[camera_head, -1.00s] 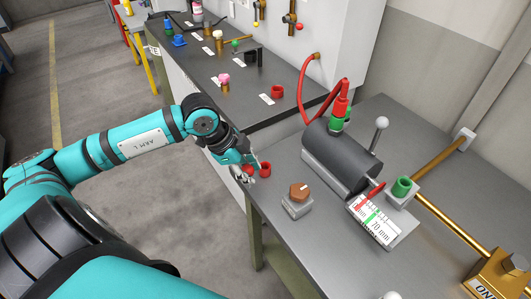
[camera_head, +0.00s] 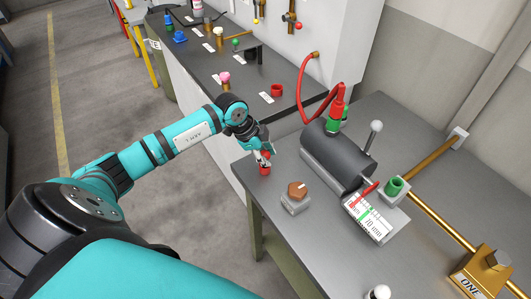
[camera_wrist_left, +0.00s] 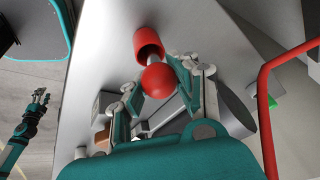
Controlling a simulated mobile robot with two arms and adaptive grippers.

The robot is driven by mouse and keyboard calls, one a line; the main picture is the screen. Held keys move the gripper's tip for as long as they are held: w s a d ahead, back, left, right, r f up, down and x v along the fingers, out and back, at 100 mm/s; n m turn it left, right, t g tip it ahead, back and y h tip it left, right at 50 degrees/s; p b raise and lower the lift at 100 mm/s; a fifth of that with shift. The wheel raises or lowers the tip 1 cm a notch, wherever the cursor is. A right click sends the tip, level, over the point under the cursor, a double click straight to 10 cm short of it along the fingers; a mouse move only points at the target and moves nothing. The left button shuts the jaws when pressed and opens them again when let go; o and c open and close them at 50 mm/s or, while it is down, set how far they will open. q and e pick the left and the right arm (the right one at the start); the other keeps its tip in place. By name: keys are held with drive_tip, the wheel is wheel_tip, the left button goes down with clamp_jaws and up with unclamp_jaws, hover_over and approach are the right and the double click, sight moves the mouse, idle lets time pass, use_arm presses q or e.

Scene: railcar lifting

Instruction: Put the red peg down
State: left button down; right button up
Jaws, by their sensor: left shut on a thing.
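My left gripper (camera_head: 262,157) is shut on the red peg, over the near left corner of the grey bench. The peg's round red head (camera_wrist_left: 159,80) sits between the fingers in the left wrist view. A short pale shaft shows beyond it, toward the mouth of a red cup-shaped holder (camera_wrist_left: 148,43). In the head view the red holder (camera_head: 265,169) stands right under the fingertips. Whether the shaft is inside the holder or just above it, I cannot tell. My right gripper (camera_wrist_left: 38,98) shows small at the left of the wrist view.
A brown knob on a grey block (camera_head: 297,197) stands close to the right of the holder. Behind it are a dark cylinder (camera_head: 335,152), a red hose (camera_head: 312,108) and a green holder (camera_head: 395,186). A second bench (camera_head: 240,100) lies beyond.

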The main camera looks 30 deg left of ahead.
use_arm(q)
drive_tip(key=c, duration=1)
unclamp_jaws()
drive_tip(key=shift+c, duration=0.2)
drive_tip(key=shift+r, duration=0.1)
drive_tip(key=b+v, duration=0.2)
drive_tip(key=v, duration=1)
drive_tip(key=shift+b, duration=0.3)
